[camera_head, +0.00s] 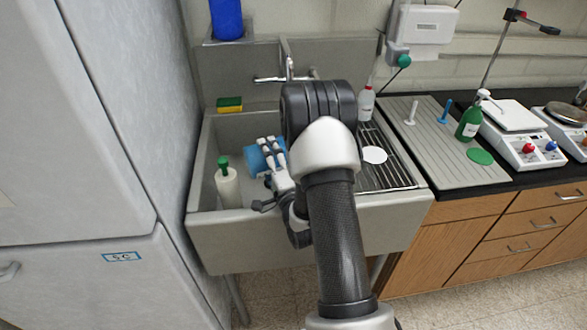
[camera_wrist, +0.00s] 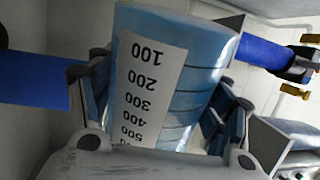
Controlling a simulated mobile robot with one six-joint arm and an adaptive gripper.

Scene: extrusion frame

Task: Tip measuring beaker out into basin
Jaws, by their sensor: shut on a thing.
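The measuring beaker (camera_head: 256,160) is blue and sits over the left part of the grey basin (camera_head: 203,175), tilted well over. In the wrist view the beaker (camera_wrist: 190,75) fills the middle, with a white scale label running from 100 to 500. My gripper (camera_head: 270,153) is shut around it; the fingers press on both sides in the wrist view (camera_wrist: 163,105). The beaker's mouth and any contents cannot be made out. My arm hides the right part of the basin.
A white bottle with a green top (camera_head: 228,184) stands in the basin, left of the beaker. A drainboard with a white disc (camera_head: 374,155) and small bottle (camera_head: 366,103) is at right.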

